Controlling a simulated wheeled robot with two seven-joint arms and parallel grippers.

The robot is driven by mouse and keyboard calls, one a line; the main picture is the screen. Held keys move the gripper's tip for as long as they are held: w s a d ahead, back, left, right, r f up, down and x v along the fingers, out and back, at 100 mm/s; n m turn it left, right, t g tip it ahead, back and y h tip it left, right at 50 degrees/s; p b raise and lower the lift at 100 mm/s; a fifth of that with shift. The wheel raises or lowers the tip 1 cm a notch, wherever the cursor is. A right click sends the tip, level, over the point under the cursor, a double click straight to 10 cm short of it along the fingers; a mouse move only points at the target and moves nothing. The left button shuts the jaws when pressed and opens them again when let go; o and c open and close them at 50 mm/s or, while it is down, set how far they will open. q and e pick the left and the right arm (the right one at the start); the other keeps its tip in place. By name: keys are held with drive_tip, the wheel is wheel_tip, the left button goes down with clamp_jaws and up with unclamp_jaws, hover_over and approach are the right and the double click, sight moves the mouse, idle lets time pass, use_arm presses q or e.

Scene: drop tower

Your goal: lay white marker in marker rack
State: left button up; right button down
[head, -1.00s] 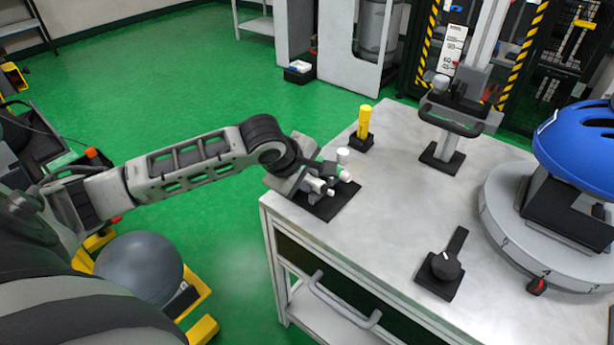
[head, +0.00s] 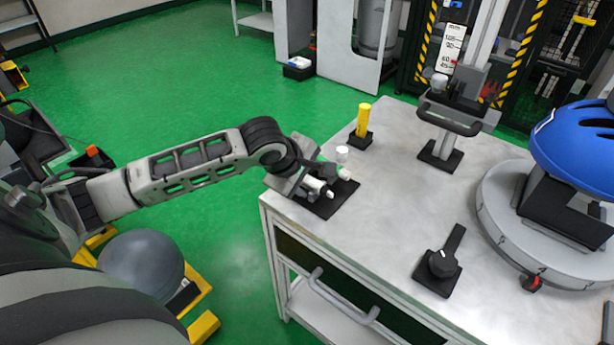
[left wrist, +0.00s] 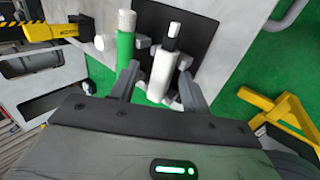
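The white marker (left wrist: 161,75), with a black band near its far end, lies in the marker rack between its small grey posts. The dark base of the marker rack (head: 322,209) is at the near left corner of the workbench; part of it shows in the left wrist view (left wrist: 196,27). A green marker (left wrist: 125,48) lies beside the white one, outside my left finger. My left gripper (left wrist: 160,82) is open, its fingers on either side of the white marker with gaps showing. In the head view the left gripper (head: 318,183) hides part of the rack. My right gripper is not in view.
A yellow post (head: 363,120) on a black base stands behind the rack. A black knob device (head: 442,264), an upright stand (head: 440,152) and a blue helmet (head: 578,145) on a round turntable occupy the bench to the right. The bench middle is clear.

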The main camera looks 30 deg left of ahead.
use_arm(q)
drive_tip(key=p+v, duration=0.2)
drive_tip(key=v, duration=1.4)
drive_tip(key=shift+f, duration=0.1)
drive_tip(key=s+d+f+m+t+h, duration=0.1)
drive_tip(key=s+d+f+m, duration=0.3)
drive_tip(key=d+f+m, duration=0.4)
drive_tip(key=s+d+f+m+t+h, duration=0.1)
drive_tip(key=s+d+f+m, duration=0.3)
drive_tip(key=d+f+m, duration=0.4)
wheel_tip(320, 180, down, 5)
drive_tip(key=m+t, duration=0.1)
drive_tip(key=m, duration=0.2)
drive_tip(key=shift+s+t+h, duration=0.25)
drive_tip(key=shift+t+h, duration=0.15)
drive_tip(key=shift+d+r, duration=0.1)
